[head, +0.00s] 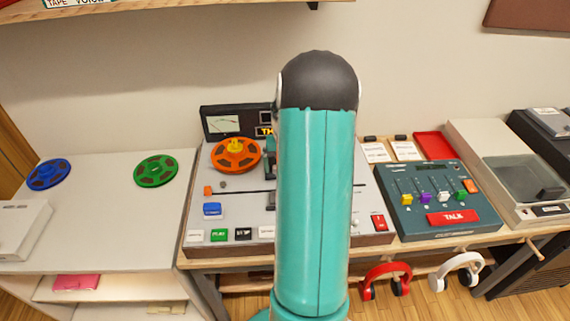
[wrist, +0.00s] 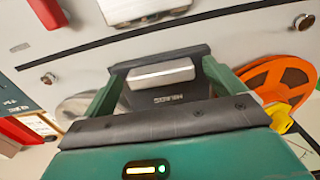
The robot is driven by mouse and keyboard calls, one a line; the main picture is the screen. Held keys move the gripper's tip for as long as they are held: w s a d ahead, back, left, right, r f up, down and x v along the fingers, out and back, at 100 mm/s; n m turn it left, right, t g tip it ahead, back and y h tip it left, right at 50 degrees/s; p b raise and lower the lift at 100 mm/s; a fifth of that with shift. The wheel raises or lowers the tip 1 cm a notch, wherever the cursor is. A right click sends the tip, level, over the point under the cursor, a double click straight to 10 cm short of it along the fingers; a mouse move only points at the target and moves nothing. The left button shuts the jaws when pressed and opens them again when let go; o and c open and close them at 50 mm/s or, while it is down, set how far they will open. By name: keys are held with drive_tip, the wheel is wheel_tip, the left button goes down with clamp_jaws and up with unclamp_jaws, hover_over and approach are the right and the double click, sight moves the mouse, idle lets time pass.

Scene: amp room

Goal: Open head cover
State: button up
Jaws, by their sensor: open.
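The tape deck (head: 250,205) stands on the bench in the middle of the head view, with my arm across its centre. In the wrist view, the dark head cover (wrist: 185,96) carries upside-down lettering that looks like HEADS, with a silver bar on it. My gripper (wrist: 160,80) is open, with one teal finger on each side of the dark cover. I cannot tell whether either finger touches it. In the head view my arm hides the gripper and most of the cover area. An orange reel (head: 236,155) sits left of my arm, and its spokes show at the right of the wrist view (wrist: 280,82).
A teal mixer (head: 437,200) with coloured sliders and a red TALK button stands right of the deck. A blue reel (head: 48,174) and a green reel (head: 156,170) lie on the white cabinet at left. Red headphones (head: 386,281) and white headphones (head: 458,273) hang below the bench's front edge.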

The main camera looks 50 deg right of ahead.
wheel_tip(320, 180, up, 14)
idle(0.6)
idle(0.4)
drive_tip(key=w+a+r+n+t+h, duration=0.15)
drive_tip(key=a+r, duration=0.25)
drive_tip(key=a, duration=0.8)
drive_tip(key=w+a+r+n+t, duration=0.1)
drive_tip(key=a+r+n, duration=0.3)
drive_tip(key=a, duration=0.7)
drive_tip(key=s+a+n+t, duration=0.1)
drive_tip(key=s+a+n, duration=0.1)
drive_tip(key=s+a, duration=0.3)
drive_tip(key=s+a+n+t+y, duration=0.1)
drive_tip(key=s+a, duration=0.5)
drive_tip(key=a, duration=0.8)
drive_tip(key=shift+a+r+n+t, duration=0.15)
drive_tip(key=shift+n+t, duration=0.4)
drive_tip(key=shift+n, duration=0.1)
drive_tip(key=shift+y, duration=0.25)
